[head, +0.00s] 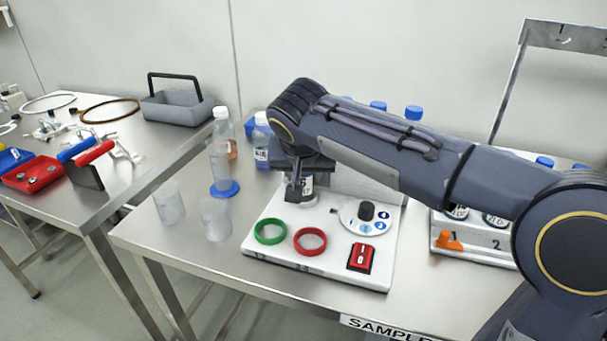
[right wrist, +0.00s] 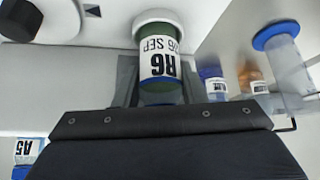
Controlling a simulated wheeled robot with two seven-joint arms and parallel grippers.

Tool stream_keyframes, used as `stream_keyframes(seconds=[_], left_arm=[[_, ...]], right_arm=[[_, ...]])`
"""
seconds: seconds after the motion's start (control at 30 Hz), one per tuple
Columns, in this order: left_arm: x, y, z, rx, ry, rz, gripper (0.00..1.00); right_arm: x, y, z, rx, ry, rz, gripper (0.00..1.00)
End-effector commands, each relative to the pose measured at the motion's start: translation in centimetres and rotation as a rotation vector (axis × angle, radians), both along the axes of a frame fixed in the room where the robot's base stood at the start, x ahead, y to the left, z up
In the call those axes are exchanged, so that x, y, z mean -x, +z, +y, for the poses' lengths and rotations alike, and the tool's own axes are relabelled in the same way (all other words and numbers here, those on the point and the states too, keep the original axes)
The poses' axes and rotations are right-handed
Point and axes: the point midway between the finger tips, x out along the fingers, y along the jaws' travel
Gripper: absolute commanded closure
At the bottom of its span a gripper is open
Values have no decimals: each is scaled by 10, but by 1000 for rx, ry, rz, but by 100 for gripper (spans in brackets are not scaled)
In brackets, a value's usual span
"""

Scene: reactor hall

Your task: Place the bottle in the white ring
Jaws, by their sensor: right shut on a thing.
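The bottle (right wrist: 158,68) has a white label reading A6 SEP and greenish contents. It also shows in part behind the fingers in the head view (head: 308,184). My right gripper (head: 298,187) is shut on it, over the back left of the white board (head: 330,262). In the right wrist view a white ring (right wrist: 155,16) shows at the bottle's board-side end. Whether the bottle is seated in it or just above it, I cannot tell. My left gripper is not in view.
A green ring (head: 270,239), a red ring (head: 310,250), a dial (head: 366,211) and a red switch (head: 361,257) sit on the board. Clear beakers (head: 215,218) and a blue-based cylinder (head: 224,188) stand left. Capped bottles (head: 261,140) stand close behind the gripper.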

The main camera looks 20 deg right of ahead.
Motion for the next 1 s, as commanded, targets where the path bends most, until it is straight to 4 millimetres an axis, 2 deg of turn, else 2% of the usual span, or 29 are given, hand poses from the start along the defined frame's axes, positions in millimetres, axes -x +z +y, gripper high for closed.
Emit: stream_keyframes(seconds=[0.3, 0.33, 0.5, 0.77, 0.87, 1.0], left_arm=[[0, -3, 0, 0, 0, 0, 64], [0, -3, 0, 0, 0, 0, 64], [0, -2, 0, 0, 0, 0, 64], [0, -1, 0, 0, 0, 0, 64], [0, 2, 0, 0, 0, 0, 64], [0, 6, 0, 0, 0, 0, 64]], right_arm=[[0, -3, 0, 0, -1, -1, 86], [0, -3, 0, 0, 0, 0, 62], [0, -2, 0, 0, 0, 0, 41], [0, -1, 0, 0, 0, 0, 41], [1, 5, 1, -1, 1, -1, 41], [12, 24, 5, -3, 1, -4, 41]])
